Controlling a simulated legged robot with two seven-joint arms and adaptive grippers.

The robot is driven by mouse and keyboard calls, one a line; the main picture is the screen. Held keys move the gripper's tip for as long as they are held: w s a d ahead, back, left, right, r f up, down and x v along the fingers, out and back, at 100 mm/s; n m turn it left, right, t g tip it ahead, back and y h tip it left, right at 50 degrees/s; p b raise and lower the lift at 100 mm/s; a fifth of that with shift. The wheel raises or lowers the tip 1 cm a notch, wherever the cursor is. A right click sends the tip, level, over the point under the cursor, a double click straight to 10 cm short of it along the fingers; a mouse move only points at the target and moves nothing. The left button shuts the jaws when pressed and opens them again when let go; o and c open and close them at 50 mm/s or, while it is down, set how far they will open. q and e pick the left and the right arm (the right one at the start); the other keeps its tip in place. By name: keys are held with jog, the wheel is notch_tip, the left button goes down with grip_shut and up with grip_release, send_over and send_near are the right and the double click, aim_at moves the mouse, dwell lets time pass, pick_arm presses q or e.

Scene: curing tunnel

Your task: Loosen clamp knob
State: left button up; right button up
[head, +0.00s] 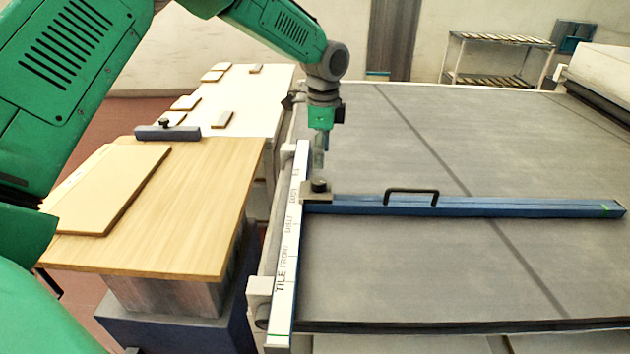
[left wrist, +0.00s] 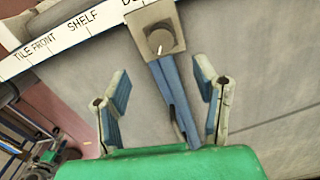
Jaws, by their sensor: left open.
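The dark round clamp knob (head: 319,185) sits on a tan clamp plate (head: 313,197) at the left end of a blue bar (head: 465,206). The plate meets the white labelled rail (head: 285,262). My left gripper (head: 319,160) hangs just above and behind the knob, apart from it. In the left wrist view, the knob (left wrist: 159,38) shows a light pointer line and lies beyond the fingertips, between their lines. The left gripper's two blue-padded fingers (left wrist: 162,78) are spread with nothing between them in contact. My right gripper is not in view.
The bar has a black handle (head: 411,191) and lies across a wide grey belt (head: 390,270). A wooden table (head: 205,225) at left holds a tan board (head: 110,190) and a small dark block with a knob (head: 168,131). A white table with several tiles stands behind.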

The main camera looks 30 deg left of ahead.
aim_at(317, 181)
pick_arm(q)
jog(key=f, duration=0.1)
jog(key=d+f, duration=0.1)
jog(key=f, duration=0.3)
jog(key=shift+w+d+f, duration=0.1)
jog(key=shift+d+f, duration=0.05)
jog(key=shift+d, duration=0.1)
jog(key=a+f, duration=0.4)
jog(key=shift+a, duration=0.25)
jog(key=shift+d+r, duration=0.25)
jog(key=shift+d, duration=0.8)
jog(key=shift+d+r, duration=0.15)
jog(key=shift+d, duration=0.8)
jog(key=c, duration=1.2)
jog(key=shift+w, duration=0.1)
jog(key=shift+o, duration=0.2)
jog(key=shift+s+a+f, duration=0.1)
jog(key=shift+s+a, duration=0.05)
jog(key=shift+a, duration=0.4)
jog(key=shift+s+a+f, duration=0.1)
jog(key=shift+s+a, duration=0.05)
jog(key=shift+a, duration=0.4)
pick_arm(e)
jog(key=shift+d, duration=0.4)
pick_arm(q)
jog(key=shift+d, duration=0.15)
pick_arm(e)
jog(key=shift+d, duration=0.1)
